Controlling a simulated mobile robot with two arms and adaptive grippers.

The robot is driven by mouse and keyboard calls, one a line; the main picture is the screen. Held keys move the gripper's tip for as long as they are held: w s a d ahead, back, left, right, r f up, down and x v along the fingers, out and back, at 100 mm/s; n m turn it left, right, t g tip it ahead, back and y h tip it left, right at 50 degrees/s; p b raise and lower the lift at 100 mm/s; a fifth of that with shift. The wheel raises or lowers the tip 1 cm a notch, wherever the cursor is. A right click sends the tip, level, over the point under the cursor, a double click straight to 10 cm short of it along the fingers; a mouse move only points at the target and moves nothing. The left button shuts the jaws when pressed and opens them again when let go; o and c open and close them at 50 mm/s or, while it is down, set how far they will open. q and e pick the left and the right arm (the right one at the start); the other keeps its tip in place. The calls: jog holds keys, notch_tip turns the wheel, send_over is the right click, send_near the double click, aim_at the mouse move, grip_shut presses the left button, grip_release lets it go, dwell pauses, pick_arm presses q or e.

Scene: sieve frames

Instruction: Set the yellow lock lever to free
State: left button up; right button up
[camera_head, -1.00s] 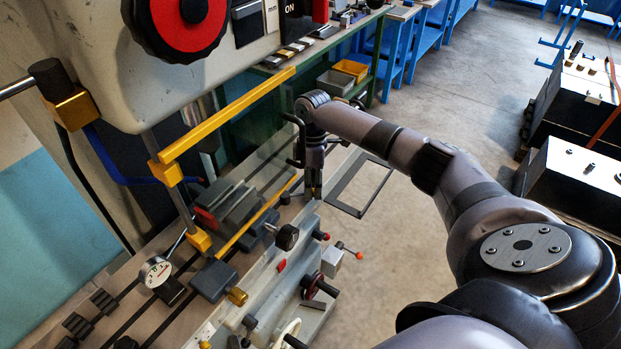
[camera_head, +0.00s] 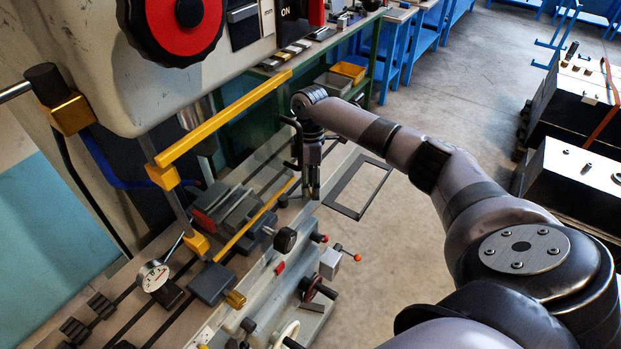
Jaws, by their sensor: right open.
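My right gripper (camera_head: 311,190) points down over the far right end of the machine table and is open, with nothing seen between its fingers. No yellow part is clearly marked as the lock lever. A long yellow guard bar (camera_head: 225,118) slants across the machine above the table, apart from the gripper. A thinner yellow bar (camera_head: 254,219) lies lower, left of the gripper. A small brass-yellow knob (camera_head: 236,299) sits on the table's front edge, below and left of the gripper. My left gripper is not in view.
The machine head with a red and black handwheel (camera_head: 184,22) hangs at upper left. A dial gauge (camera_head: 152,275), a vise (camera_head: 226,208) and a black knob (camera_head: 285,239) crowd the table. A flat dark frame (camera_head: 359,187) is right of the gripper.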

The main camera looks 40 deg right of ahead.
notch_tip(320, 180, up, 10)
jog(key=w+d, duration=0.1)
jog(key=shift+w+r, duration=0.2)
jog(key=shift+w, duration=0.1)
jog(key=shift+d, duration=0.1)
